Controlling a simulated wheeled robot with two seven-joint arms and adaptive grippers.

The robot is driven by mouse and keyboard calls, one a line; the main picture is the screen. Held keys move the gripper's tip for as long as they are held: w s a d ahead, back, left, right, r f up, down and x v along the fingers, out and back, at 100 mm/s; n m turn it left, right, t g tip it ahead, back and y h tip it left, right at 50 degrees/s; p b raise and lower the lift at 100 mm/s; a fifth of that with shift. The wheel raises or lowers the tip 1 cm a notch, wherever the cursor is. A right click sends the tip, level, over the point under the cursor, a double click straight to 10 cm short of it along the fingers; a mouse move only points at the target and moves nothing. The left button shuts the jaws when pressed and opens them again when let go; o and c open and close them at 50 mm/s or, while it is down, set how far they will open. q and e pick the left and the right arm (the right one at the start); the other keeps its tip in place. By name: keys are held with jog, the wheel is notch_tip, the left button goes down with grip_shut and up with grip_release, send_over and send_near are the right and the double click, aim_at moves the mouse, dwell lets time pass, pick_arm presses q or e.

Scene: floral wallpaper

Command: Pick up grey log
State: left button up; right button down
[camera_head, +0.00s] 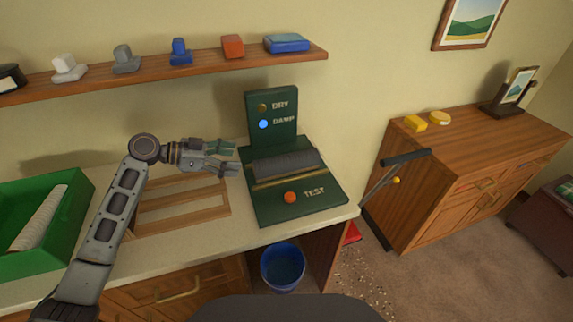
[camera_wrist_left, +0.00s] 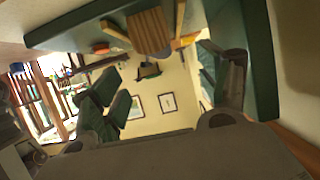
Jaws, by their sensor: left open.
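The grey log (camera_head: 285,163) is a dark grey ribbed cylinder. It lies lengthwise in the green tester (camera_head: 319,206), between the upright panel marked DRY and DAMP and the orange TEST button (camera_head: 290,197). My left gripper (camera_head: 236,158) is open and empty, just left of the log's left end, with its fingers pointing toward it. I cannot tell whether the fingers touch the tester. In the left wrist view, both sets of fingers are spread, and a ribbed brownish piece (camera_wrist_left: 148,32), probably the log, shows between them at the top. My right gripper is not in view.
A wooden rack (camera_head: 181,212) lies under my left arm. A green bin (camera_head: 82,186) holding a pale ribbed piece stands at the left. A shelf (camera_head: 208,63) with small blocks runs above. A blue bucket (camera_head: 282,265) stands below the counter; a wooden cabinet (camera_head: 445,190) stands right.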

aim_at(263, 162)
pick_arm(q)
jog(key=x, duration=0.7)
jog(key=shift+r, duration=0.1)
jog(key=shift+p+x, duration=0.3)
jog(key=shift+x, duration=0.45)
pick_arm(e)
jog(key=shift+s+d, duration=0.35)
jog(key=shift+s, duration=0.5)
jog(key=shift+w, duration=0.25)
pick_arm(q)
jog(key=shift+d, duration=0.15)
jog(key=shift+d+f, duration=0.25)
jog(key=shift+d, duration=0.35)
jog(key=x, duration=0.2)
jog(key=shift+d+f+p, duration=0.15)
jog(key=shift+d+p, duration=0.2)
jog(key=shift+d, duration=0.05)
jog(key=shift+w+d+f, duration=0.15)
jog(key=shift+d+f, duration=0.1)
jog(key=shift+d, duration=0.15)
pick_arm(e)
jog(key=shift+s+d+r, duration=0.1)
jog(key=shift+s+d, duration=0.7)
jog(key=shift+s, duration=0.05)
